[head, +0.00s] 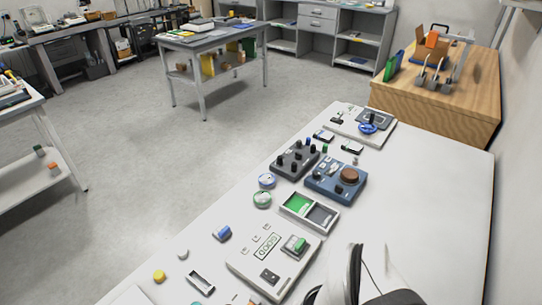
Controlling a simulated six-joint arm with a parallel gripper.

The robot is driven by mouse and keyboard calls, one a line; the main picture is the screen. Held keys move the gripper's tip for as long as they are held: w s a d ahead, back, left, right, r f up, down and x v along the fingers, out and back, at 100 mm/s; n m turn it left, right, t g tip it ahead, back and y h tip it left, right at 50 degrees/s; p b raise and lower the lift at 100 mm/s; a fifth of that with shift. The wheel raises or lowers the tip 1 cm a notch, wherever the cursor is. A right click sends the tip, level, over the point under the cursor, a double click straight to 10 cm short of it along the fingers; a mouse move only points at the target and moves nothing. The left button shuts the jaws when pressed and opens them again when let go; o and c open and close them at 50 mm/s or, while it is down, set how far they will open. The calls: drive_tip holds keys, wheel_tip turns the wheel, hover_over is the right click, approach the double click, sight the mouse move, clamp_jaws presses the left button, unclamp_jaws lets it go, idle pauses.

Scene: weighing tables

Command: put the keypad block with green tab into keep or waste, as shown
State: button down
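A small grey block with a green tab (299,244), which looks like the keypad block, sits on the right part of a pale panel device (247,268). The panel has a small display (267,246) that seems to read GOOD, though the letters are tiny. Behind the panel stands a white-rimmed tray with two compartments, one green (297,203) on the left and one grey (321,215) on the right. Both compartments look empty. White and black parts of my arm show at the bottom edge, right of the panel. My gripper's fingertips are not visible.
Behind the tray stand a blue device with a brown knob (337,180) and a dark device with black knobs (298,160). The table's right side is clear.

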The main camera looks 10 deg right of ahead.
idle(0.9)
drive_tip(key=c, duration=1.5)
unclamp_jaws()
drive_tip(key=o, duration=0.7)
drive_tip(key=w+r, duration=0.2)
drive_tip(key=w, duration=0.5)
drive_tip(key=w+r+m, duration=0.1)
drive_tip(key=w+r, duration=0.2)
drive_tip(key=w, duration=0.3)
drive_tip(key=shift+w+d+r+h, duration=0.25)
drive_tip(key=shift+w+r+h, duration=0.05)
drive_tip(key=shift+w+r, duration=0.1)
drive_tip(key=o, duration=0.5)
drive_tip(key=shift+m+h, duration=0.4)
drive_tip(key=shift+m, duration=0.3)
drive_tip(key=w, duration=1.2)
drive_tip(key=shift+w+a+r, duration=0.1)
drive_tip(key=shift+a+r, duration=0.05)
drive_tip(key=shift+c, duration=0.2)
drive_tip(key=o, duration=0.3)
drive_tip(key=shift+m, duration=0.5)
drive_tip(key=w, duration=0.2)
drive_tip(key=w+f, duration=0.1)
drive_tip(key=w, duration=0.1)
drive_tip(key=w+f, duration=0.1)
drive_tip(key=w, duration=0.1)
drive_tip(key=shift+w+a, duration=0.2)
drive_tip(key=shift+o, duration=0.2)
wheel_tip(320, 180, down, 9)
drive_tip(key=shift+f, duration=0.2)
